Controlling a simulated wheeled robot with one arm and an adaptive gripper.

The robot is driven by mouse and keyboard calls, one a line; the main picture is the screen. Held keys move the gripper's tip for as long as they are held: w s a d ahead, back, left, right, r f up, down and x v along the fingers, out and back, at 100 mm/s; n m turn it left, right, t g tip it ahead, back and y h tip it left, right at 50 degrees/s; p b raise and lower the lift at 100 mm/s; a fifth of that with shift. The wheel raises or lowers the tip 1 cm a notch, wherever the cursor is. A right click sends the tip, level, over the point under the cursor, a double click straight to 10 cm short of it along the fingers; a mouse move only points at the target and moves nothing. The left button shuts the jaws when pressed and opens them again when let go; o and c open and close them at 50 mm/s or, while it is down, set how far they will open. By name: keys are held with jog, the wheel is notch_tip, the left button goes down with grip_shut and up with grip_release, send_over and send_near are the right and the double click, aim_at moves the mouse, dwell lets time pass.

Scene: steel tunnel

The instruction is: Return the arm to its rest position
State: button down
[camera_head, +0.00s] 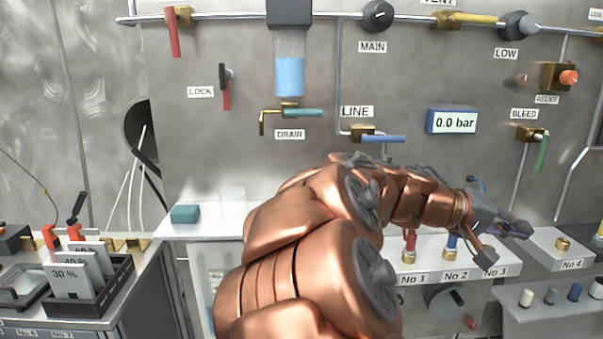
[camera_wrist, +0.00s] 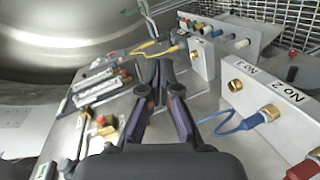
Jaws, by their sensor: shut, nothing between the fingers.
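My copper-coloured arm (camera_head: 300,255) rises from the bottom of the head view, bends at an elbow and reaches right across the front of the panel. My gripper (camera_head: 507,243) is at its end, over the numbered shelf near the No 3 and No 4 labels. In the wrist view my gripper (camera_wrist: 162,78) points away from the camera, its fingers shut with nothing held between them. The arm hides part of the lower panel and shelf.
The wall panel carries a LINE valve (camera_head: 375,136), a pressure display (camera_head: 453,121) and a green BLEED handle (camera_head: 542,152). A black card rack (camera_head: 92,300) stands at lower left. A teal block (camera_head: 185,214) lies on the ledge. A blue cable (camera_wrist: 230,124) loops beside my gripper.

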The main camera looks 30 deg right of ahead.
jog(key=w+a+f+n+t+y, duration=0.1)
jog(key=a+f+n+t+y, duration=0.2)
jog(key=a+f, duration=0.75)
jog(key=s+a+f+n+y, duration=0.1)
jog(key=a+f+n+y, duration=0.15)
jog(key=a+f, duration=0.45)
jog(key=s+a+f+n+t+y, duration=0.1)
jog(key=a+f+y, duration=0.25)
jog(key=a, duration=0.65)
jog(key=s+a+f+n+y, duration=0.15)
jog(key=a+f+y, duration=0.3)
jog(key=a, duration=0.45)
notch_tip(320, 180, up, 24)
jog(key=s+p, duration=0.1)
jog(key=p, duration=2.2)
jog(key=shift+s+a+r+t, duration=0.2)
jog(key=shift+a+t, duration=0.2)
jog(key=shift+d+h, duration=0.1)
jog(key=shift+h, duration=0.15)
